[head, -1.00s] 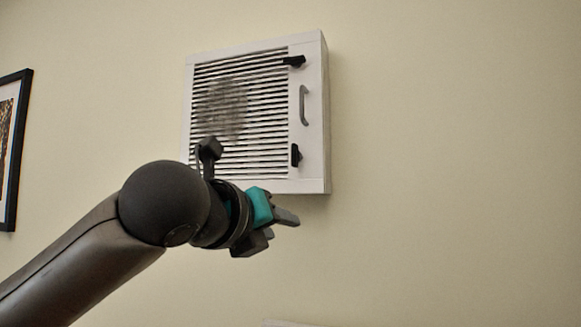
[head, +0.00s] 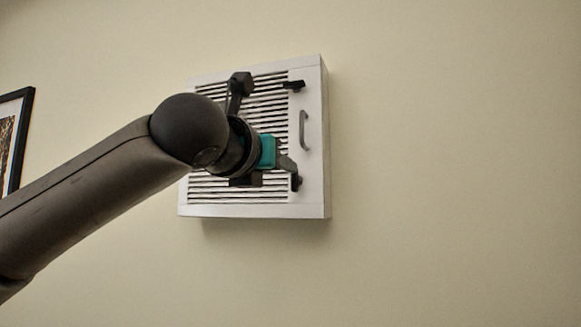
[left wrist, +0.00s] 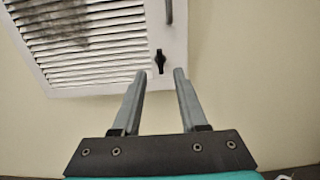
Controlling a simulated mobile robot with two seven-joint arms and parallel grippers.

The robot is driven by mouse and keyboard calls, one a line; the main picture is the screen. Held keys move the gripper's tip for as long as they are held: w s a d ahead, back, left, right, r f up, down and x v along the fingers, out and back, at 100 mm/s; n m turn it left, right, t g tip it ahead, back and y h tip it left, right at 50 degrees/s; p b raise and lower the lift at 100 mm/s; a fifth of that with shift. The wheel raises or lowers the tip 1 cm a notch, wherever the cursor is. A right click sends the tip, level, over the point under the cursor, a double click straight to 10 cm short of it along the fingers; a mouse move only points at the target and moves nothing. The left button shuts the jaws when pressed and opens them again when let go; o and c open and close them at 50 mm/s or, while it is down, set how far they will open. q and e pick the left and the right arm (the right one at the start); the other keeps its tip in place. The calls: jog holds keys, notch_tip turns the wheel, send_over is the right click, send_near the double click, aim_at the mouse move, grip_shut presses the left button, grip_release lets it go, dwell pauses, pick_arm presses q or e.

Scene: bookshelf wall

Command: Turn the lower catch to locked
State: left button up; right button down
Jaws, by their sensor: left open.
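The lower catch (head: 296,182) is a small black lever at the lower right of a white louvred panel (head: 312,190) on the wall. In the left wrist view the lower catch (left wrist: 160,61) stands upright, just beyond the fingertips and between their lines. My left gripper (head: 290,170) is open and empty, in front of the panel close to the catch; its two fingers (left wrist: 160,74) show apart in the left wrist view. In the head view the gripper partly covers the catch. The upper catch (head: 294,85) lies about level. My right gripper is not in view.
A grey handle (head: 304,130) stands upright between the two catches; its lower end shows in the left wrist view (left wrist: 169,12). The louvres (left wrist: 85,35) carry a grey smudge. A framed picture (head: 14,140) hangs at the left. The wall at the right is bare.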

aim_at(297, 182)
pick_arm(q)
jog(key=p+x, duration=0.2)
jog(key=x, duration=0.6)
jog(key=shift+f, duration=0.1)
grip_shut()
dwell(0.4)
